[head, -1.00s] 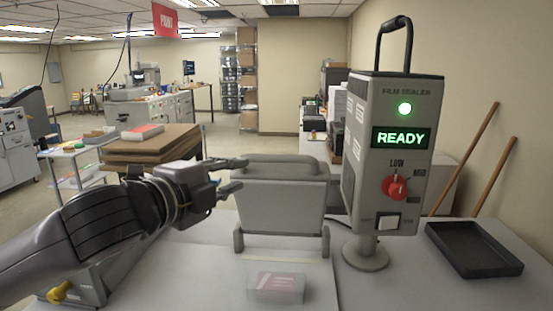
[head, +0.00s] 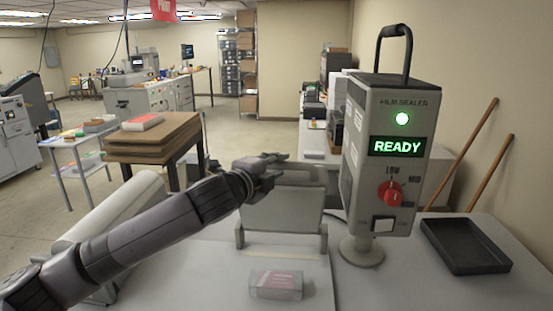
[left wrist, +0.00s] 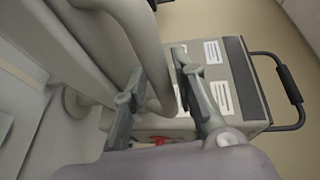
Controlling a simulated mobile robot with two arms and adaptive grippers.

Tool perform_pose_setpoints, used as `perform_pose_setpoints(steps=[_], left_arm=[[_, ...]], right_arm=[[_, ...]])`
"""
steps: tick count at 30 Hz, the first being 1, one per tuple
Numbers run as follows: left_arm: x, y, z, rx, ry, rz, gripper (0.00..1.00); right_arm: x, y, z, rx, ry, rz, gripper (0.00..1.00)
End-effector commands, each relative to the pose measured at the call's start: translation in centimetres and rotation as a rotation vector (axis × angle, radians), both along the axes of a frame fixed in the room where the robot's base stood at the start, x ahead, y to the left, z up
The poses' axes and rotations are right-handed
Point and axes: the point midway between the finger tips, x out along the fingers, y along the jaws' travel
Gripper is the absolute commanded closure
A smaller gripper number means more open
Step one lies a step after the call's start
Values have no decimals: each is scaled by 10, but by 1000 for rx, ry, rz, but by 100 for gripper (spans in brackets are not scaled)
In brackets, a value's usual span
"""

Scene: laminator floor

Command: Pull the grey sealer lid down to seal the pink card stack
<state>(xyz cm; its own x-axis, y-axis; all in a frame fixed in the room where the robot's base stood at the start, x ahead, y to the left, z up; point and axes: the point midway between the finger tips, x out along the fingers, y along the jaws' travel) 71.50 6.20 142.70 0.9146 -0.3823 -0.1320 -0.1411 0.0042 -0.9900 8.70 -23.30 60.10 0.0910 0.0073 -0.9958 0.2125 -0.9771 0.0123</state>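The grey sealer lid (head: 283,212) stands raised at the back of the sealer on the table. The pink card stack (head: 276,284), in clear film, lies flat in front of it. My left gripper (head: 268,170) is at the lid's top edge, covering part of it. In the left wrist view, the fingers of my left gripper (left wrist: 163,108) are apart, with the lid's rounded handle bar (left wrist: 160,60) between them. I cannot tell whether they touch it. My right gripper is not in view.
The control box (head: 388,150) reads READY with a green light and stands right of the lid. A black tray (head: 466,247) lies at the right. A pale roll (head: 115,208) is at the left under my arm. The table around the card stack is clear.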

Motion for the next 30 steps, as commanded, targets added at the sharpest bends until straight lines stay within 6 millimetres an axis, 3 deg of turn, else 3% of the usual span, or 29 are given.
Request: perform_pose_setpoints(steps=[11, 23, 30], left_arm=[[6, -2, -1, 0, 0, 0, 74], [6, -2, -1, 1, 0, 1, 100], [6, -2, -2, 1, 1, 1, 100]], right_arm=[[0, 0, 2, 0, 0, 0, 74], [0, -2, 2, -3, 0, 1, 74], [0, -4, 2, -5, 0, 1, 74]])
